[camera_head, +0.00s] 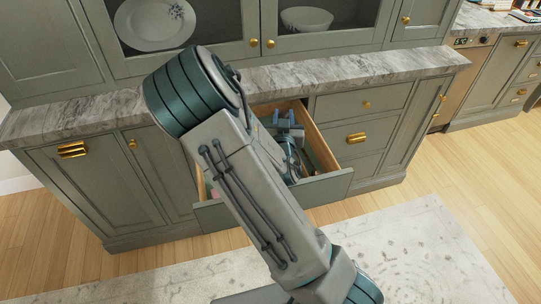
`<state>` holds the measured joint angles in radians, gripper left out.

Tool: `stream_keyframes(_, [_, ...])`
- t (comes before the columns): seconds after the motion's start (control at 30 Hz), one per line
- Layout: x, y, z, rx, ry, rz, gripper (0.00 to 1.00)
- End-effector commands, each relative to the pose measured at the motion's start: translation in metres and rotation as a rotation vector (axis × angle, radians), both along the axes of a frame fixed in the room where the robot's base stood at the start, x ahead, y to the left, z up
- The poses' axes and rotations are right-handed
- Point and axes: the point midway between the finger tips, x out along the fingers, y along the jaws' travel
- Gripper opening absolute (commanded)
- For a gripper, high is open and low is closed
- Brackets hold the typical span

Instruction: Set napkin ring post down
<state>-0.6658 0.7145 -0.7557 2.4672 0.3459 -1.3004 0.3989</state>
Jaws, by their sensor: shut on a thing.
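My gripper (292,170) reaches down into the open drawer (322,143) of the grey-green cabinet, partly covered by my own arm. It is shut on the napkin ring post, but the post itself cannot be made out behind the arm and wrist. I cannot tell whether the post touches the drawer floor. The drawer has light wooden sides and a grey-green front panel (325,189), and it is pulled out toward me.
A marble counter (370,68) runs above the drawer. Glass-fronted cupboards hold a white plate (150,22) and a bowl (306,19). A small pinkish thing (214,193) shows at the drawer's left. A pale rug (420,245) lies on the wooden floor.

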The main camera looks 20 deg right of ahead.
Motion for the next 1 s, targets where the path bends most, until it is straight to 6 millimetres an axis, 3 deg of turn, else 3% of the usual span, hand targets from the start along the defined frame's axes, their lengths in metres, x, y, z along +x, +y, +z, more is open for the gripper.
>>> stream_keyframes(0.3, [0.021, -0.02, 0.014, 0.011, -0.012, -0.242, 0.0])
stream_keyframes(0.7, [0.026, -0.03, 0.029, 0.003, -0.005, -0.449, 0.0])
stream_keyframes(0.87, [0.035, -0.017, 0.023, -0.001, -0.001, -0.456, 0.0])
stream_keyframes(1.0, [0.051, 0.007, 0.006, -0.003, 0.0, -0.455, 0.0])
